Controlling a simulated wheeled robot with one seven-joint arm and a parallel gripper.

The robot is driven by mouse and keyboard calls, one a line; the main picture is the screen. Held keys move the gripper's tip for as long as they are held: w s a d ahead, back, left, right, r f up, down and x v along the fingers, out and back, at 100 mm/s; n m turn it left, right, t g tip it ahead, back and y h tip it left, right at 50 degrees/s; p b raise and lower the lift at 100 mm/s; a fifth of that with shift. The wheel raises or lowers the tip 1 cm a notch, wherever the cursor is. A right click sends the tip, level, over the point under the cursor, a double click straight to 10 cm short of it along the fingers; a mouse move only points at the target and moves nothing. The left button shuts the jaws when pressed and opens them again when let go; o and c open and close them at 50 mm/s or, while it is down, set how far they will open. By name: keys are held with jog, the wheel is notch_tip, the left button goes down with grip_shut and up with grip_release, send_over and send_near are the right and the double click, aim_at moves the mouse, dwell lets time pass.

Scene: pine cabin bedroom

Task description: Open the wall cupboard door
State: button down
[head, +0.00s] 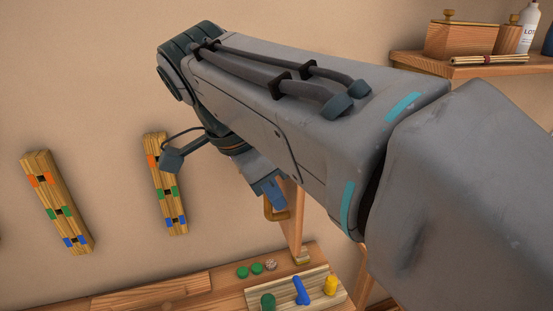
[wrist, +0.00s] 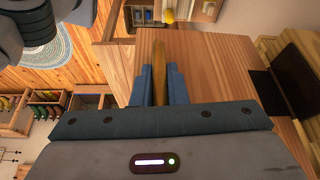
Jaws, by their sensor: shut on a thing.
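The cupboard door (head: 293,222) is a pale wooden panel, seen nearly edge-on below my arm in the head view. In the wrist view its broad wooden face (wrist: 215,75) fills the middle right. A golden-brown wooden handle (head: 275,210) stands out from the door; it also shows in the wrist view (wrist: 160,75). My gripper (wrist: 159,72) has its two blue fingers on either side of the handle, shut on it. In the head view my gripper (head: 268,190) is partly hidden by my arm. My arm hides most of the cupboard, so how far the door stands open is unclear.
Below is a wooden surface (head: 230,291) with a tray (head: 335,294) of coloured pieces. Wooden strips (head: 58,205) with coloured marks hang on the left wall. A shelf (head: 470,70) with a box and bottle is at upper right.

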jog(key=shift+s+a, duration=0.15)
jog(key=shift+a, duration=0.1)
jog(key=c, duration=1.7)
grip_release()
jog(key=shift+s, duration=0.25)
jog(key=shift+w, duration=0.15)
jog(key=shift+p+v, duration=1.65)
jog(key=shift+v, duration=5.25)
